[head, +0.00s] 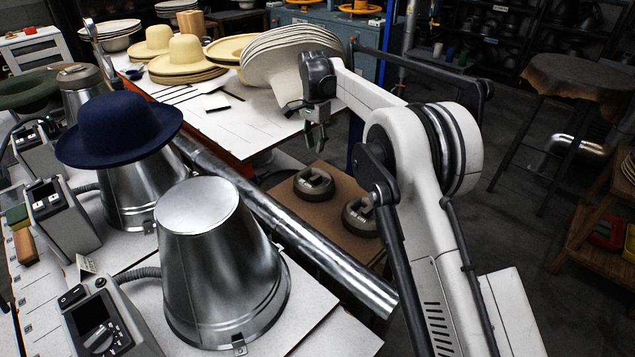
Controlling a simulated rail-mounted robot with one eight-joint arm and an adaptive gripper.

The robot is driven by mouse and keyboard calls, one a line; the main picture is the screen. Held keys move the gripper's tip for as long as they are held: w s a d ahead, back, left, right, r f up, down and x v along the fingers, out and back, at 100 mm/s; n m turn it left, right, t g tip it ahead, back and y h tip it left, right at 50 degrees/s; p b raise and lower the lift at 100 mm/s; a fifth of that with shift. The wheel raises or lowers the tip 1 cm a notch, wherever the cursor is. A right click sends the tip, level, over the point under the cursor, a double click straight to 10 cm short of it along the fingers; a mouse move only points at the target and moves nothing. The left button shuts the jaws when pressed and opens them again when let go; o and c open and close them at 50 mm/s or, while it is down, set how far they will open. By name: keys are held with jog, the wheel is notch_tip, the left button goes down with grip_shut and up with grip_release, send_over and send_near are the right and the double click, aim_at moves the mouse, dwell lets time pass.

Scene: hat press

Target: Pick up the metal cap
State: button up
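A shiny metal cap (212,262), shaped like an upturned bucket with a flat top, stands bare at the front left on the white worktop. A similar metal cone (142,190) behind it carries a navy blue hat (118,128). Another grey metal form (80,88) stands further back at the left. My gripper (317,146) hangs pointing down, up and to the right of the bare cap and well apart from it. I see nothing held in it. The fingers are small and dark here, so their opening is unclear.
A metal rail (300,238) runs diagonally between the worktop and a brown surface with two round weights (314,183). Control boxes (100,322) stand left of the cap. A table (215,118) behind holds straw hats and stacked pale brims (285,55). A stool (572,85) stands at the right.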

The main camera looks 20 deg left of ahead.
aim_at(314, 178)
notch_tip(314, 178, down, 8)
jog(key=shift+s+f+b, duration=0.1)
jog(key=shift+f+b, duration=0.15)
jog(key=shift+b, duration=0.05)
jog(key=shift+s+a+f, duration=0.1)
jog(key=shift+f, duration=1.2)
jog(key=shift+s+f, duration=0.1)
jog(key=shift+f, duration=1.2)
grip_shut()
jog(key=shift+r, duration=0.1)
